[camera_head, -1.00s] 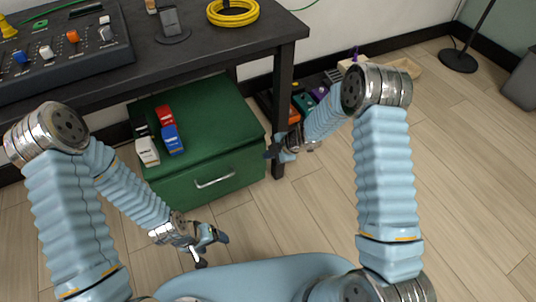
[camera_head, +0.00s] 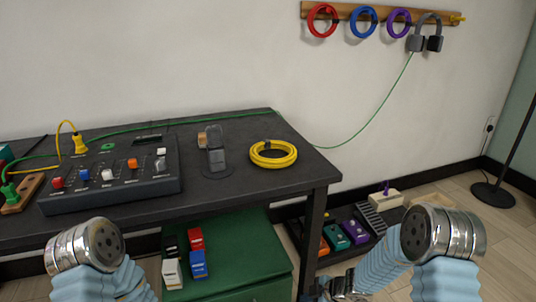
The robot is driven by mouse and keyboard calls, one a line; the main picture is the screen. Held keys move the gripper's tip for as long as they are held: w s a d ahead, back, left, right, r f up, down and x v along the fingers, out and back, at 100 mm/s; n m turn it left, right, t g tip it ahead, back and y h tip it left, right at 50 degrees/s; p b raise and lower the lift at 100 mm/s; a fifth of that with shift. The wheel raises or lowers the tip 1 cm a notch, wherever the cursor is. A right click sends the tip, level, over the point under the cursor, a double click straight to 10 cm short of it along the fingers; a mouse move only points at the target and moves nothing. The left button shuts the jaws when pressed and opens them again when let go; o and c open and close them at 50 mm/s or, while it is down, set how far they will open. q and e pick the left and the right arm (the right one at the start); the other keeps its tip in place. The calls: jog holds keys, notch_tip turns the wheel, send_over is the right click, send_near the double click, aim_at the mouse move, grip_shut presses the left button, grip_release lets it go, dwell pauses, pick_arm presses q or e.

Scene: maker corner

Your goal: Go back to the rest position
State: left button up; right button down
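Both my arms show at the bottom of the head view with their elbows raised. My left gripper is below the picture's lower edge; only its elbow and part of the forearm show. My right forearm slants down and left to the wrist. A dark part of my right gripper (camera_head: 318,291) shows at the lower edge, in front of the desk's front leg. Its fingers are cut off, so whether it is open or shut is hidden. I see nothing held in the part that shows.
A black desk (camera_head: 222,190) carries a mixer (camera_head: 120,186), a dark stand (camera_head: 214,160) and a coiled yellow cable (camera_head: 273,153). Below are a green cabinet (camera_head: 240,252) with small boxes and a rack of coloured pedals (camera_head: 350,232). Rings and headphones (camera_head: 426,38) hang on the wall.

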jog(key=s+a+f+m+g+h, duration=0.1)
jog(key=s+f+m, duration=0.2)
jog(key=s+m, duration=0.6)
jog(key=s+f+m+g+h, duration=0.1)
jog(key=s+f+m, duration=0.3)
jog(key=s+m, duration=0.5)
jog(key=s+g, duration=0.1)
jog(key=s, duration=0.2)
jog(key=shift+s+a+f, duration=0.2)
jog(key=shift+s+a, duration=0.1)
jog(key=shift+a, duration=0.05)
